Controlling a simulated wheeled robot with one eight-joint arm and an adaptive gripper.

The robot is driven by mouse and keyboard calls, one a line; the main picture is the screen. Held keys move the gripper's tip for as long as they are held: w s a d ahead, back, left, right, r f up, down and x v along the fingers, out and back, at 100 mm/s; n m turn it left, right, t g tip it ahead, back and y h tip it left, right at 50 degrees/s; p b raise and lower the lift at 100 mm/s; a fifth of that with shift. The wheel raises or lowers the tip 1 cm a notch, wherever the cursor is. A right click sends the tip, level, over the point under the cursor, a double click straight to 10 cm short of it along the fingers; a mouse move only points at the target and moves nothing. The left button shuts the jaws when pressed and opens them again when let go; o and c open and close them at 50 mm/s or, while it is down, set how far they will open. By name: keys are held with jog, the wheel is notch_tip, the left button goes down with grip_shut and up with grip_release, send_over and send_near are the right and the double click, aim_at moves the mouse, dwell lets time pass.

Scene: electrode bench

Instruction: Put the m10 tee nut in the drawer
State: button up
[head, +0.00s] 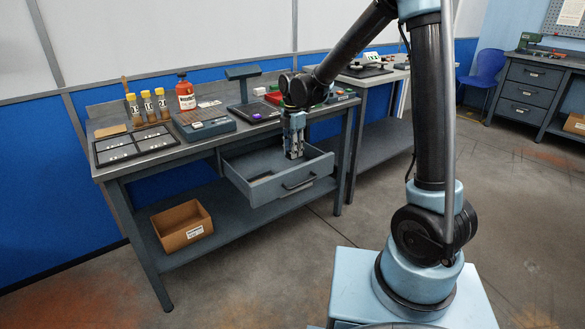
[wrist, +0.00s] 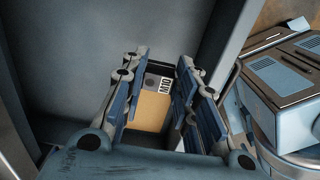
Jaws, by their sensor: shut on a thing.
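The drawer (head: 268,193) under the bench is pulled out and open at the top. My gripper (head: 294,155) points down inside the drawer's outline in the head view. In the wrist view my gripper (wrist: 157,82) is shut on the m10 tee nut (wrist: 152,108), a small tan and dark piece with a white "M10" label between the fingers. Grey drawer surfaces (wrist: 85,50) lie beyond it. The tee nut is too small or hidden to make out in the head view. I cannot tell whether it touches the drawer floor.
The bench top (head: 170,160) above holds a black tray (head: 134,146), several vials, a red-brown bottle (head: 185,95), a scale-like device (head: 205,128) and a dark stand (head: 252,112). A cardboard bin (head: 182,225) sits on the lower shelf. The floor before the drawer is clear.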

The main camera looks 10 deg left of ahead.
jog(key=shift+f, duration=3.75)
jog(key=o, duration=1.1)
jog(key=shift+o, duration=0.2)
